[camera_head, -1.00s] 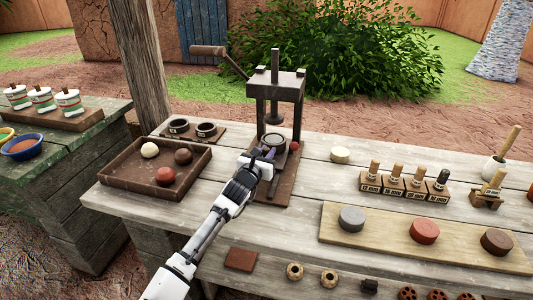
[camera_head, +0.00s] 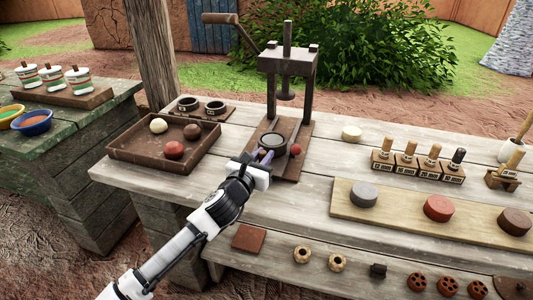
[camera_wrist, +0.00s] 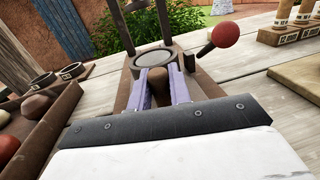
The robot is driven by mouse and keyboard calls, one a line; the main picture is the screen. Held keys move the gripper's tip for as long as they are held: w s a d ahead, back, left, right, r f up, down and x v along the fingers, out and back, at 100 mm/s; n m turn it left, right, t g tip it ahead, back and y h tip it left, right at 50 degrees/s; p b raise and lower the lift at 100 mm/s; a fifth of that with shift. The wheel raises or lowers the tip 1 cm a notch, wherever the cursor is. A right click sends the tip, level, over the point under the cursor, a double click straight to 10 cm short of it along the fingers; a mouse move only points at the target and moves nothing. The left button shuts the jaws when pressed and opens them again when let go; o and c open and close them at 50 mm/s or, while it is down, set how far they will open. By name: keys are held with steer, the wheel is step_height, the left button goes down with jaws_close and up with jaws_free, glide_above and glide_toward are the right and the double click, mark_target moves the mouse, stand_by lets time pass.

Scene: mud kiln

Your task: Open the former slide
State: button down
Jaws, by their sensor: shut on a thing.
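The press stands on the table with a dark frame (camera_head: 288,62) and a brown base board (camera_head: 284,174). The former slide, a round grey-topped ring (camera_head: 273,145) with a handle, sits forward of the plunger, drawn out toward me. In the wrist view the ring (camera_wrist: 71,71) is beyond my fingertips. My gripper (camera_head: 256,163) is shut on the slide's brown knob (camera_wrist: 155,82), which shows between its two purple fingers. A red ball on a dark stem (camera_head: 296,149) is at the right of the ring. The slide's underside is hidden.
A brown tray (camera_head: 112,154) with several balls lies left of the press. Two dark rings on a board (camera_head: 173,108) stand behind it. Stamps (camera_head: 407,158) and a board of coloured discs (camera_head: 400,212) lie to the right.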

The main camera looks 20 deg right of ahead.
steer(key=shift+s+a, duration=0.15)
steer(key=shift+s, duration=0.2)
steer(key=c, duration=1.3)
jaws_free()
steer(key=shift+c, duration=0.2)
steer(key=b+v, duration=0.3)
steer(key=v, duration=1)
steer(key=shift+s+a+b, duration=0.3)
steer(key=shift+b, duration=0.05)
